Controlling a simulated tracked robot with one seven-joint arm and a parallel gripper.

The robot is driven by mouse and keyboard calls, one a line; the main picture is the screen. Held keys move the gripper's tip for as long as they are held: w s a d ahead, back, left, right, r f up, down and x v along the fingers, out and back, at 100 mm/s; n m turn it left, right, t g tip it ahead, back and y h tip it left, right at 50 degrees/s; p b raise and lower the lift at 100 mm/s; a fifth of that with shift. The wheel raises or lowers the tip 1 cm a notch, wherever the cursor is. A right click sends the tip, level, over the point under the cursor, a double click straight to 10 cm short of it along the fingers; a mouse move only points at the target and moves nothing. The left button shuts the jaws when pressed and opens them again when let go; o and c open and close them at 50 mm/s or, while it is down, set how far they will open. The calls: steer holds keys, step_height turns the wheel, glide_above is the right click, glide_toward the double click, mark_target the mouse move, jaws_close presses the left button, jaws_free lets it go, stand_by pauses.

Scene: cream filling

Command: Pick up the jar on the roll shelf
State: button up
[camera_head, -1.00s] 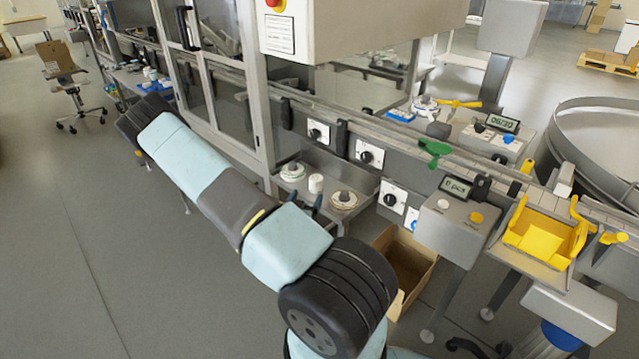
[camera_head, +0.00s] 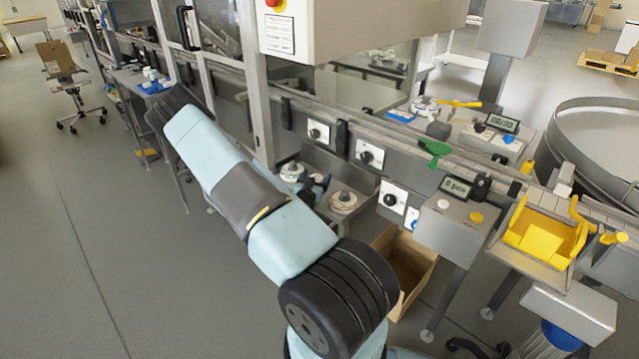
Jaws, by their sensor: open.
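The roll shelf (camera_head: 322,211) is a grey metal tray below the machine's rail, near the picture's middle. A label roll (camera_head: 291,172) lies at its left and another roll (camera_head: 343,202) at its right. The small white jar stood between these rolls earlier. Now my gripper's dark fingers (camera_head: 316,187) cover that spot, and I cannot make out the jar clearly. My gripper is open, at the shelf between the two rolls. Whether the fingers touch the jar cannot be told. My arm hides the shelf's left front.
The machine's rail with black knobs (camera_head: 367,157) runs just above and behind the shelf. An open cardboard box (camera_head: 408,262) stands on the floor right of the shelf. A grey counter box (camera_head: 455,217) stands farther right. The floor at left is clear.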

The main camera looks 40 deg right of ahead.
steer(key=shift+x, duration=0.8)
steer(key=c, duration=1.1)
steer(key=shift+a+r, duration=0.1)
